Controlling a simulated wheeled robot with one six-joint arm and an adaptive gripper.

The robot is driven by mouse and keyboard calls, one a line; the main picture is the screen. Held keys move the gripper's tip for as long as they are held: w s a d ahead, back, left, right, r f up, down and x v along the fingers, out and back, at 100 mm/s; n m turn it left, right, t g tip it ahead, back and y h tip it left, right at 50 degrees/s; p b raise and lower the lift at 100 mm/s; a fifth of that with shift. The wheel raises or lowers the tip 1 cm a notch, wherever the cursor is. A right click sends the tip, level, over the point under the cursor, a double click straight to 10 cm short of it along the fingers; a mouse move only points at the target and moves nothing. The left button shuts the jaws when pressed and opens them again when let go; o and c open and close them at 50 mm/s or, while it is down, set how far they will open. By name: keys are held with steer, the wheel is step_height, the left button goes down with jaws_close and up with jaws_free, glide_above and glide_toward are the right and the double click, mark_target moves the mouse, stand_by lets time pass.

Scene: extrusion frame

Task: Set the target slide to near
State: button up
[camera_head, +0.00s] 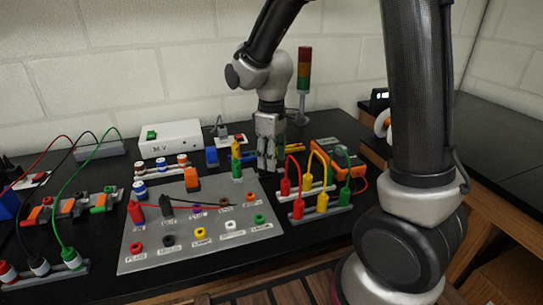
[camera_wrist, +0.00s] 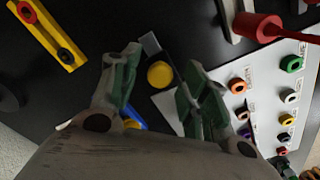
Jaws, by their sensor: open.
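I cannot tell for sure which part is the target slide. An upright piece with a yellow top (camera_head: 236,149) and green lower part stands at the back right corner of the grey socket panel (camera_head: 150,261). My gripper (camera_head: 269,165) points down just right of it, apart from it in the head view. In the wrist view the fingers of my gripper (camera_wrist: 163,68) are spread, with a round yellow top (camera_wrist: 160,74) showing in the gap between them. It appears below the fingers and not gripped. A blue and yellow part is mostly hidden behind my gripper.
Red, yellow and green plugs with leads (camera_head: 322,202) stand right of my gripper. An orange device (camera_head: 338,153) and a signal tower (camera_head: 304,70) stand behind. A white power box (camera_head: 170,136) is at the back left. Cables arch over the left side.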

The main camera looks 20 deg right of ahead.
mark_target(258, 172)
jaws_close()
steer(key=shift+a, duration=1.95)
jaws_free()
steer(key=shift+r, duration=0.1)
step_height(258, 172, up, 12)
